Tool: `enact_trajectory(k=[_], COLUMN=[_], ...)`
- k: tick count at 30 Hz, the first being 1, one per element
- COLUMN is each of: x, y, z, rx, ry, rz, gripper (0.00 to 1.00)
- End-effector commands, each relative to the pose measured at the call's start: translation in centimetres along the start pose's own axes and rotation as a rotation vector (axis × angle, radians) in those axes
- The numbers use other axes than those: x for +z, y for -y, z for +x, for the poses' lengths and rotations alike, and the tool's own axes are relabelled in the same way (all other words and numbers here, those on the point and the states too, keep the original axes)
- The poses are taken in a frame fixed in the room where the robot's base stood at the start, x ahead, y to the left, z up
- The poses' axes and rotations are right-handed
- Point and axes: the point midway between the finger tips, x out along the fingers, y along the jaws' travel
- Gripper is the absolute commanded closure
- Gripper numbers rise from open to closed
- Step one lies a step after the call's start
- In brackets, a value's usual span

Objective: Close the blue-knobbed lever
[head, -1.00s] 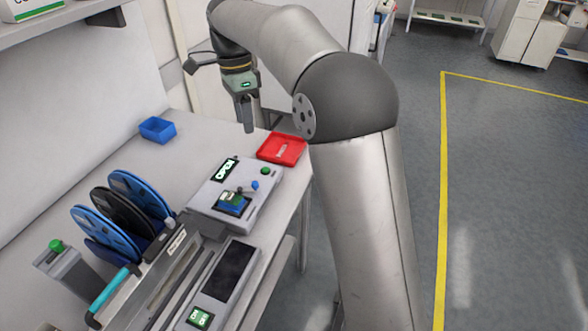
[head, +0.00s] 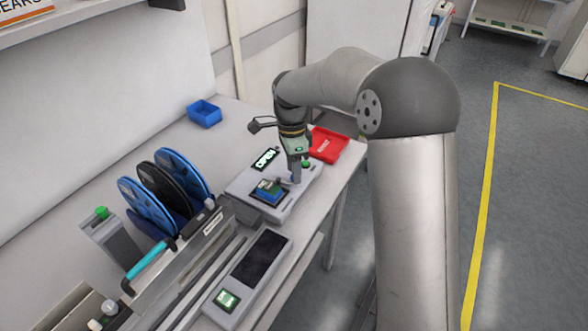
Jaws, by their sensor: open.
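A light grey fixture box (head: 290,201) stands on the bench with a display reading OPEN (head: 265,159). A blue socket holding a green piece (head: 268,188) is on its top, with a green button (head: 306,164) near its far right corner. My gripper (head: 295,178) points down over the box, with its fingers at the spot between socket and button. The fingers hide the lever's blue knob, so I cannot tell whether they touch it. The jaws are open.
A red tray (head: 328,145) lies just behind the fixture and a blue bin (head: 204,114) further left. Reels (head: 149,211) and a feeder with a teal handle (head: 149,266) stand to the left. A grey panel unit (head: 248,278) lies in front.

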Motion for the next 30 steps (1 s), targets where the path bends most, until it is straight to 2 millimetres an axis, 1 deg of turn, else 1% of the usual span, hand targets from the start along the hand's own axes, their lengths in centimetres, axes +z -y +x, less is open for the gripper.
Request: enact_trajectory(k=[1, 4, 12, 14, 15, 16, 17, 25, 30], x=[0.00, 0.00, 0.00, -0.01, 0.00, -0.01, 0.00, -0.02, -0.09], y=[-0.05, -0.01, -0.01, -0.01, -0.01, -0.01, -0.01, 0.04, 0.26], z=[0.44, 0.85, 0.95, 0.95, 0.94, 0.94, 0.94, 0.90, 0.83], rx=[0.002, 0.000, 0.000, 0.000, 0.000, 0.000, 0.000, 0.000, 0.000], ry=[0.000, 0.000, 0.000, 0.000, 0.000, 0.000, 0.000, -0.002, -0.010], rz=[0.000, 0.000, 0.000, 0.000, 0.000, 0.000, 0.000, -0.013, -0.067], gripper=[0.60, 0.60, 0.60, 0.77, 0.88, 0.96, 1.00, 1.00, 1.00])
